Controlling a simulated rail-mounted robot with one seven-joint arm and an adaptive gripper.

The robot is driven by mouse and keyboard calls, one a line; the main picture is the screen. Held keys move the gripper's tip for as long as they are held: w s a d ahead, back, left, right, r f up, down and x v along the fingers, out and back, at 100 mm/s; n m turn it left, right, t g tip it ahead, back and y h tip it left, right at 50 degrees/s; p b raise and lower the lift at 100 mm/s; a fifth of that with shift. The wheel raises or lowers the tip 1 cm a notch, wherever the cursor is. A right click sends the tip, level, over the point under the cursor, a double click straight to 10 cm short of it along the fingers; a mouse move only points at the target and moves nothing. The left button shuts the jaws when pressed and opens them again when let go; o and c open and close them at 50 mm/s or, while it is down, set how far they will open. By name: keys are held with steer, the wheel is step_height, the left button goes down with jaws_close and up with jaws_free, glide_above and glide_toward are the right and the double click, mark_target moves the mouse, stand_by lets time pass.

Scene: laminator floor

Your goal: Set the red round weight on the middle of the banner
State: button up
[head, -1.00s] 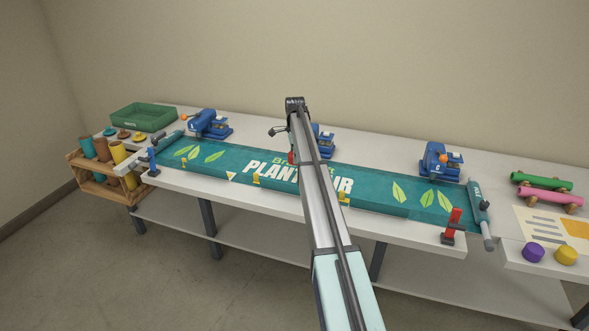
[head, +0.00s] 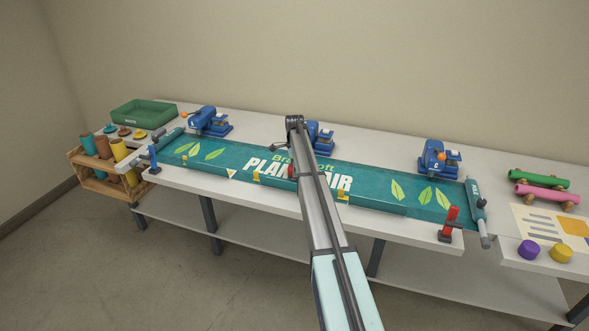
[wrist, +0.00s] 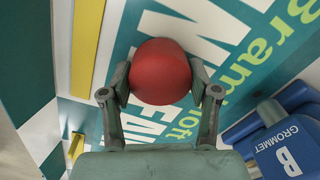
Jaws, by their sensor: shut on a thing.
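The red round weight (wrist: 160,70) sits between the two fingertips of my gripper (wrist: 160,80) in the wrist view. My gripper is shut on it. In the head view only a small red part of the weight (head: 291,171) shows beside my arm, over the lettered middle of the banner. The teal banner (head: 225,160) lies flat along the table, with white and green letters and leaf prints. My arm hides part of its lettering. I cannot tell whether the weight touches the banner.
The blue grommet press B (wrist: 290,150) is close to my gripper. Two more blue presses stand at the banner's back edge, left (head: 208,122) and right (head: 436,158). A red clamp (head: 450,222) is at the front right. Purple (head: 528,250) and yellow (head: 561,251) weights stand far right.

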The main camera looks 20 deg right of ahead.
steer(key=o, duration=1.5)
steer(key=shift+f, duration=0.1)
steer(key=r+b, duration=0.3)
steer(key=r, duration=0.9)
steer(key=shift+s+r, duration=0.15)
steer(key=shift+s, duration=0.05)
